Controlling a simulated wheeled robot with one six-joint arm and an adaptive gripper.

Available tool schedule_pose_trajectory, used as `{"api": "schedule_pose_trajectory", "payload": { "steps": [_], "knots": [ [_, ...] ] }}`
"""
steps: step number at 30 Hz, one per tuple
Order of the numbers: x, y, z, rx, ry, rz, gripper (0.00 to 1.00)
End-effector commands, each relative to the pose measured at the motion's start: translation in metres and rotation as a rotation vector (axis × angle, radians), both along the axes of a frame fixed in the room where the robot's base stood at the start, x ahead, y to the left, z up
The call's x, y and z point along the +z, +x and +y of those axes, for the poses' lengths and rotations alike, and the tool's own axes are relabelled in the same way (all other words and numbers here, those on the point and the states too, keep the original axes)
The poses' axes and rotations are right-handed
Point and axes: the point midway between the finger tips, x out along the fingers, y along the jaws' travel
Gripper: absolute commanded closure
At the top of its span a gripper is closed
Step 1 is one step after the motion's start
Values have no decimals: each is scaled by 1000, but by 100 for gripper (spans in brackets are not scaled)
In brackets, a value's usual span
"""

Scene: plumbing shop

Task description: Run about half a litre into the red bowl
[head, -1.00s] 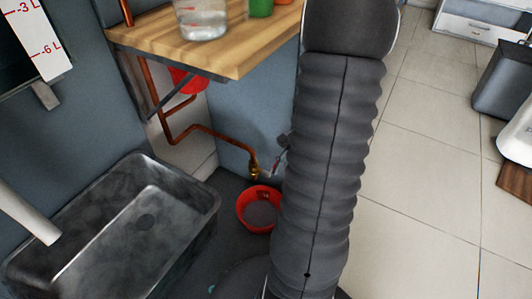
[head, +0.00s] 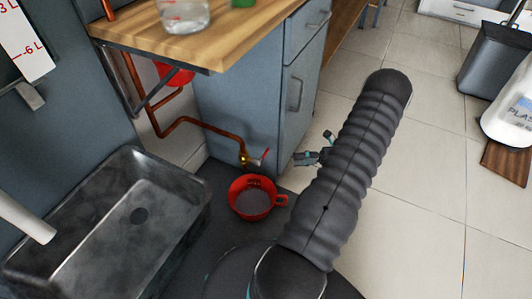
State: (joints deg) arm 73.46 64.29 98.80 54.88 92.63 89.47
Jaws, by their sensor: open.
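The red bowl (head: 252,214) stands upright on the dark floor area below the tap, with a handle on its right side. A grey patch shows inside it; I cannot tell whether it is water or the bowl's bottom. The brass tap (head: 246,160) ends a copper pipe above the bowl's back rim. Its red lever (head: 265,154) points right and slightly up. No stream shows between tap and bowl. My gripper (head: 314,147) is open and apart from the lever, to its right, partly hidden behind my arm.
A grey sink basin (head: 100,230) stands at the left. A wooden worktop (head: 230,48) with a clear jug (head: 184,16) juts out above the pipe. A blue-grey cabinet (head: 240,98) stands behind the tap. The tiled floor (head: 420,190) at the right is largely clear.

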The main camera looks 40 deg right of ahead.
Motion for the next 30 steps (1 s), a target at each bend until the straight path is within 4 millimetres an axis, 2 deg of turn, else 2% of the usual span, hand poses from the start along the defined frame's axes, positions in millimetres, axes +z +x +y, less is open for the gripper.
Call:
{"api": "schedule_pose_trajectory", "payload": {
  "steps": [3,6,11,30],
  "knots": [
    [-3,2,-14,-77,151,61,55],
    [-4,3,-21,-109,226,90,55],
    [-3,9,-20,-121,264,104,55],
    [-3,84,57,-119,261,106,55]
  ]
}}
